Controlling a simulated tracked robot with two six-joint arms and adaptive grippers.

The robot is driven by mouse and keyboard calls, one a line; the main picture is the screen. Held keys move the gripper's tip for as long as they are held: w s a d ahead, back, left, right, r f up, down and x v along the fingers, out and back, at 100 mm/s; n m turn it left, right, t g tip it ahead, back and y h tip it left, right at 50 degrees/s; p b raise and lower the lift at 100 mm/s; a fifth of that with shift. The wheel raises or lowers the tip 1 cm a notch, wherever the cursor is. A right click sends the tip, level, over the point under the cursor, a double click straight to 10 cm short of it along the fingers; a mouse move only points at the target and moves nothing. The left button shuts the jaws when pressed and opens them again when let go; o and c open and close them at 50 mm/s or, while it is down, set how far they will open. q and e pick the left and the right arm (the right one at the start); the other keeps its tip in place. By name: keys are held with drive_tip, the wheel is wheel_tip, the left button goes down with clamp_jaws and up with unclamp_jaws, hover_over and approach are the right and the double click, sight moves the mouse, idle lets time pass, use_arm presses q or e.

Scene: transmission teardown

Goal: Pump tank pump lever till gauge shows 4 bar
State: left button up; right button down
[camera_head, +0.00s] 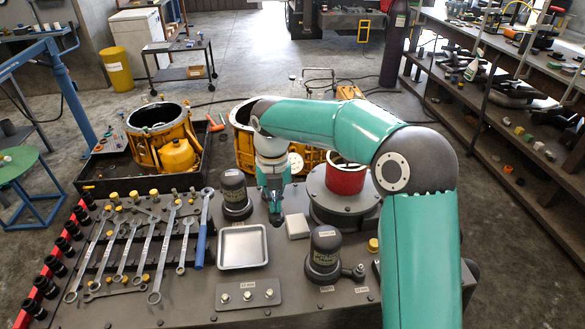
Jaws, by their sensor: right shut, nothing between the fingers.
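My right arm reaches in from the lower right and bends over the bench. My right gripper (275,220) points down between the metal tray and a small pale block, shut and empty. It covers part of the bench behind it. A thin grey frame (318,70) and a small yellow part (350,92) show on the floor behind my arm, too small and covered to identify. No gauge reading can be read. My left gripper is not in view.
The dark bench (190,300) carries wrenches (165,250), a metal tray (242,246), dark capped units (323,250) and a red cylinder (346,178) on a round grey base. Yellow housings (160,135) stand behind. Shelves (490,60) line the right. Open floor lies between.

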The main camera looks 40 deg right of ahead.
drive_tip(key=shift+f+b, duration=1.5)
drive_tip(key=shift+f, duration=1.25)
wheel_tip(320, 180, up, 8)
drive_tip(key=p, duration=0.7)
drive_tip(key=shift+r+p, duration=0.2)
drive_tip(key=shift+p, duration=0.2)
drive_tip(key=shift+f, duration=0.2)
drive_tip(key=shift+f+b, duration=2.75)
drive_tip(key=shift+f, duration=1.3)
wheel_tip(320, 180, up, 8)
drive_tip(key=p, duration=0.7)
drive_tip(key=shift+r, duration=0.2)
